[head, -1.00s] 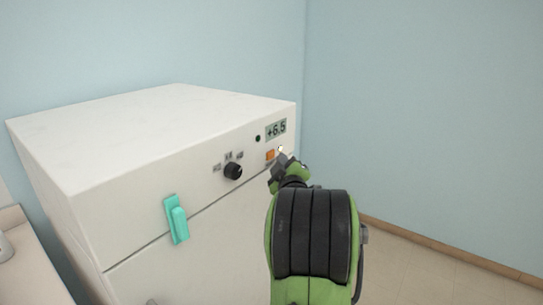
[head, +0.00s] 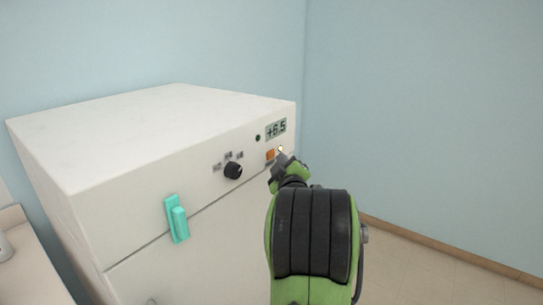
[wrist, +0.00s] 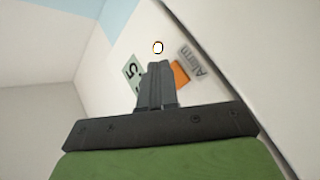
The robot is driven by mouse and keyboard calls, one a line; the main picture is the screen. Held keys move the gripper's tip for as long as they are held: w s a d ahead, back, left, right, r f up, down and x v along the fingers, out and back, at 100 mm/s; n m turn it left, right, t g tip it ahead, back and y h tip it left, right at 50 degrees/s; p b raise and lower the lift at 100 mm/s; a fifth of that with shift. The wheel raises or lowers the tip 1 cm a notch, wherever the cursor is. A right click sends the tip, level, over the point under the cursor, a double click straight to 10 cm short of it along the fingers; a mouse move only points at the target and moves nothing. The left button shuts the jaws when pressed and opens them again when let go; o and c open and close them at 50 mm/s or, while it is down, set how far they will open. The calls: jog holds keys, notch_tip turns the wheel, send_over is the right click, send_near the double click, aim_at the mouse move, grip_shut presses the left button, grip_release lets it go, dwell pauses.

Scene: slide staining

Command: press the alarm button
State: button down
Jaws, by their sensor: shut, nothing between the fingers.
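The alarm button is an orange square (head: 270,155) on the white cabinet's upper front, below the display. In the wrist view the orange button (wrist: 180,75) sits beside a grey label reading "Alarm" (wrist: 192,60), partly behind my fingers. My gripper (head: 280,159) is shut and empty, its tips close to the panel just right of the button in the head view. In the wrist view my closed fingertips (wrist: 155,67) lie between the button and the display. I cannot tell whether they touch the panel or the button.
A small lit lamp (head: 281,149) sits right of the button. The display (head: 276,129) reads +6.5. A black knob (head: 233,171) and a teal handle (head: 177,219) are on the white cabinet (head: 170,120). Open floor lies to the right.

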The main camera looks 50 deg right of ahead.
dwell(0.5)
jog(key=shift+w, duration=0.45)
jog(key=shift+w+a, duration=0.1)
jog(key=shift+w, duration=0.25)
dwell(0.4)
jog(key=shift+s+b, duration=0.1)
jog(key=shift+b, duration=0.3)
jog(key=shift+s+b, duration=0.7)
jog(key=shift+b, duration=0.1)
jog(key=s+b, duration=0.4)
jog(key=s, duration=0.1)
jog(key=shift+d, duration=0.35)
